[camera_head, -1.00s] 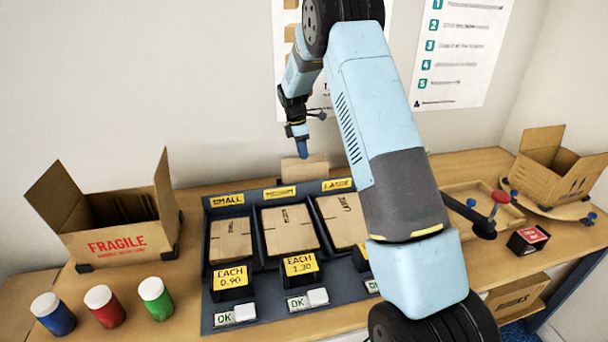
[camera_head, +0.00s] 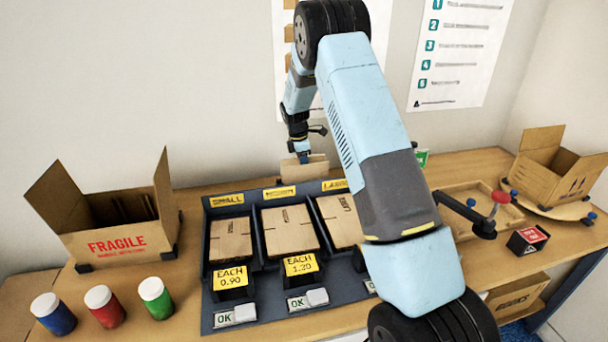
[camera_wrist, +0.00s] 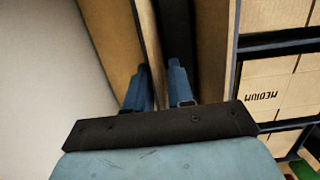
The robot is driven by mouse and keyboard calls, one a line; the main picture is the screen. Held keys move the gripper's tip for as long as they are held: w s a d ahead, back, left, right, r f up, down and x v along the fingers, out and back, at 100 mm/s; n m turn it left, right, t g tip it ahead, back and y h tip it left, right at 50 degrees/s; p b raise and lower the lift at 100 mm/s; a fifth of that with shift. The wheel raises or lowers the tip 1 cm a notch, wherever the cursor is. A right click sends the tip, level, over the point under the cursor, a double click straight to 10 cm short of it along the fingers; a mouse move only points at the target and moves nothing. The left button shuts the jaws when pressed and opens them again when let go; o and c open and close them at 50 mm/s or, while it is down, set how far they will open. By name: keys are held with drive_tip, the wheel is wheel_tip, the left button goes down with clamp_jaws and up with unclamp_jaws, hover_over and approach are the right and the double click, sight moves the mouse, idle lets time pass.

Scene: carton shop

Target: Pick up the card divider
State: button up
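The card divider (camera_head: 310,171) is a thin brown card standing upright behind the dark tray, near the wall. In the wrist view its thin edge (camera_wrist: 149,45) runs up between my two blue fingers. My gripper (camera_head: 303,158) points down at the top of the card. In the wrist view my gripper (camera_wrist: 161,88) is apart, with one finger on each side of the card. I cannot tell whether either finger touches it. The lower part of the card is hidden behind the tray.
The dark tray (camera_head: 240,316) with flat cartons stands just in front. An open FRAGILE box (camera_head: 120,238) is at left, with several lidded jars before it. A red-knobbed tool (camera_head: 500,197) and another open box (camera_head: 552,172) are at right.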

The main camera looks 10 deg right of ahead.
clamp_jaws()
wheel_tip(320, 180, up, 27)
idle(2.1)
